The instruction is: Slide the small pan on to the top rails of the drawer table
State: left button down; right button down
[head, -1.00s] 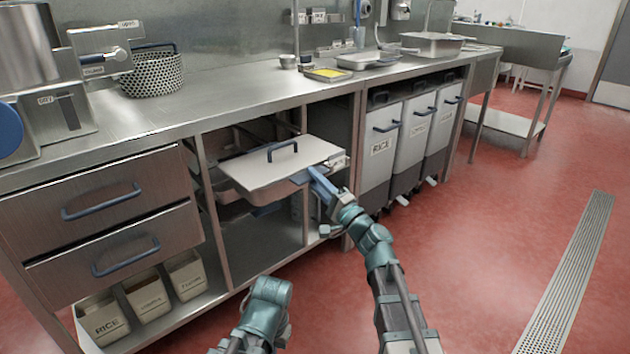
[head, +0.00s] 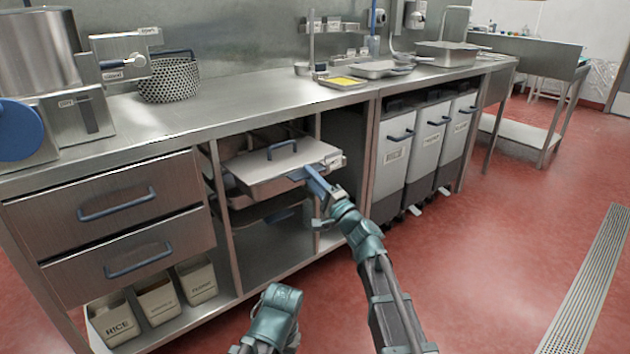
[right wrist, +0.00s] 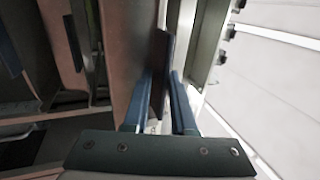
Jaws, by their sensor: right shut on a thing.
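The small pan (head: 262,186) is a steel pan under a flat lid with a blue handle (head: 282,147). In the head view it sits level at the top of the open bay of the drawer table (head: 150,134). Its rear part is between the bay's posts and its front sticks out. The top rails are mostly hidden by it. My right gripper (head: 314,180) is shut on the pan's right front edge. The right wrist view shows its blue fingers (right wrist: 162,105) on either side of a thin dark edge. My left arm shows at the bottom, but its gripper is out of view.
Another tray (head: 272,213) lies below in the bay. Drawers (head: 115,200) are at the left, with labelled bins (head: 157,298) beneath. White bins (head: 393,155) stand right of the bay. A perforated basket (head: 168,80) is on the counter. The red floor at right is clear.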

aim_at(277, 156)
jog(key=shift+w+a, duration=0.75)
jog(key=shift+w, duration=0.2)
jog(key=shift+w+a, duration=0.7)
jog(key=shift+w, duration=0.2)
jog(key=shift+w+a+b, duration=0.1)
jog(key=shift+w+a, duration=1)
jog(key=shift+w, duration=0.45)
jog(key=shift+w+a+b, duration=0.1)
jog(key=shift+w+a, duration=1.05)
jog(key=shift+w, duration=0.45)
jog(key=shift+w+a+b, duration=0.1)
jog(key=shift+w+a, duration=1)
jog(key=shift+w, duration=0.45)
jog(key=shift+w+a+f+t+b, duration=0.2)
jog(key=shift+f+t+b, duration=0.1)
jog(key=shift+b, duration=0.2)
jog(key=shift+r, duration=0.1)
jog(key=shift+c, duration=0.7)
grip_release()
jog(key=shift+s+d, duration=0.1)
